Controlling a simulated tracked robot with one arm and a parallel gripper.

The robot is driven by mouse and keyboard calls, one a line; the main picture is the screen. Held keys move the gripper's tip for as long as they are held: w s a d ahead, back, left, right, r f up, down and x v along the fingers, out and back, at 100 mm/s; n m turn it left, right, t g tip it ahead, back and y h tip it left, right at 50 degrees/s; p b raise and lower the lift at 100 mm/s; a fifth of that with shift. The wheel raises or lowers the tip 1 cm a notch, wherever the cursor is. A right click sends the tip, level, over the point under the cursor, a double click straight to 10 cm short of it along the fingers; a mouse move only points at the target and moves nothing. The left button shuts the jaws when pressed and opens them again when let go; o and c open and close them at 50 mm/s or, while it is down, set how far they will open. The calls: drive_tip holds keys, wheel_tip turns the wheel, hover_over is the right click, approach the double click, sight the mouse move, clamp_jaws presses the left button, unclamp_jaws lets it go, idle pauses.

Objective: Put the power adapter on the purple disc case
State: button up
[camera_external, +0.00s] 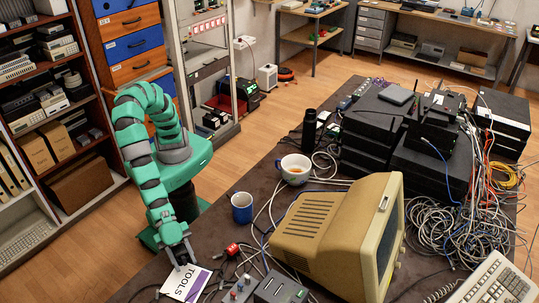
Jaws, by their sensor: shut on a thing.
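My gripper (180,255) reaches down over the near left part of the dark table, with its jaws shut on a small dark thing that looks like the power adapter. The fingers hide most of it, so its shape is hard to tell. The purple disc case (187,284) lies flat just below the gripper in the picture, with a white face marked TOOLS and a purple edge. The gripper's tips are at the case's upper edge; I cannot tell whether the held thing touches it.
Right of the case are a red plug (232,249), a grey box with knobs (239,291) and a dark box (281,290), among loose cables. A blue mug (242,208), a white cup (295,169) and a large beige monitor (335,232) stand farther right.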

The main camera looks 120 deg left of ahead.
sight(190, 284)
drive_tip(key=w+d, duration=0.1)
drive_tip(key=w, duration=0.1)
drive_tip(key=w+d, duration=0.1)
drive_tip(key=d, duration=0.1)
drive_tip(key=shift+w+f, duration=0.2)
drive_tip(key=shift+w, duration=0.2)
drive_tip(key=shift+f+b, duration=0.75)
drive_tip(key=shift+f, duration=1)
drive_tip(key=shift+f, duration=0.15)
drive_tip(key=o, duration=1.1)
drive_tip(key=p+v, duration=0.1)
drive_tip(key=v, duration=1.1)
drive_tip(key=shift+a+p, duration=0.1)
drive_tip(key=shift+p, duration=0.25)
